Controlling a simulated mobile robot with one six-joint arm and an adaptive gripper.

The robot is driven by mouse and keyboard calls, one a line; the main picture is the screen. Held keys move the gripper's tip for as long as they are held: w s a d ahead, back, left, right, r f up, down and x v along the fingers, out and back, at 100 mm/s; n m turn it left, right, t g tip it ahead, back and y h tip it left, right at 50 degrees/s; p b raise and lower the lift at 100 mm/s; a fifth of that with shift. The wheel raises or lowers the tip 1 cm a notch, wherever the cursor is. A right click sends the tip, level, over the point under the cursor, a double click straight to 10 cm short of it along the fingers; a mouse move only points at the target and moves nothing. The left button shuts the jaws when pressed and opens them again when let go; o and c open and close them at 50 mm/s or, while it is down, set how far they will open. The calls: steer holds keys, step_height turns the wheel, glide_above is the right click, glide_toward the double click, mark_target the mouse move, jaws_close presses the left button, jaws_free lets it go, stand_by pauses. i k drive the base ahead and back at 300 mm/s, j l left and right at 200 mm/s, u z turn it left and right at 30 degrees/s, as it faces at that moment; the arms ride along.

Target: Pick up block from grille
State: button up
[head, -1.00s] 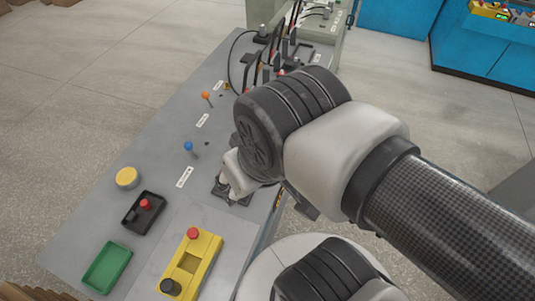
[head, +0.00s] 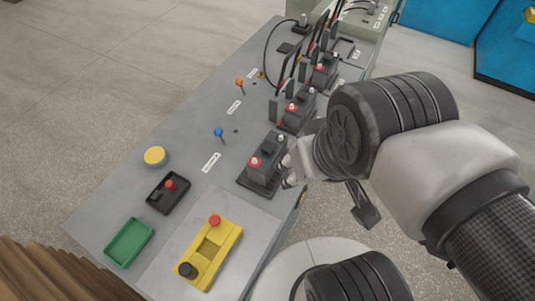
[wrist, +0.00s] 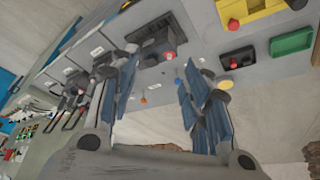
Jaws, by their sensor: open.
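A dark block (head: 266,161) with a red terminal and a pale terminal on top sits on a dark grille (head: 243,183) at the bench's right edge. It also shows in the wrist view (wrist: 155,42), beyond the fingertips and nearer the left finger. My gripper (head: 289,170) is just right of the block in the head view, partly hidden by my wrist. In the wrist view my gripper (wrist: 160,60) has its fingers wide apart with nothing held between them. I cannot tell whether a finger touches the block.
Similar cabled blocks (head: 297,108) stand in a row behind. A yellow tray (head: 226,250), a green tray (head: 128,243), a black tray (head: 160,198) and a yellow disc (head: 155,156) lie nearer. Blue (head: 219,133) and orange (head: 239,84) pegs stand left of the row.

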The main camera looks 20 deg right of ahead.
mark_target(261, 167)
steer(key=u, duration=0.75)
steer(key=i+l+u, duration=0.1)
steer(key=l+u, duration=0.25)
steer(key=l, duration=0.3)
steer(key=l+u, duration=0.35)
steer(key=l, duration=0.25)
steer(key=k+l+u, duration=0.1)
steer(key=l+u, duration=0.25)
steer(key=l, duration=0.3)
steer(key=k+l+u, duration=0.15)
steer(key=l+u, duration=0.2)
steer(key=l, duration=0.3)
steer(key=k+l, duration=0.1)
steer(key=l, duration=0.3)
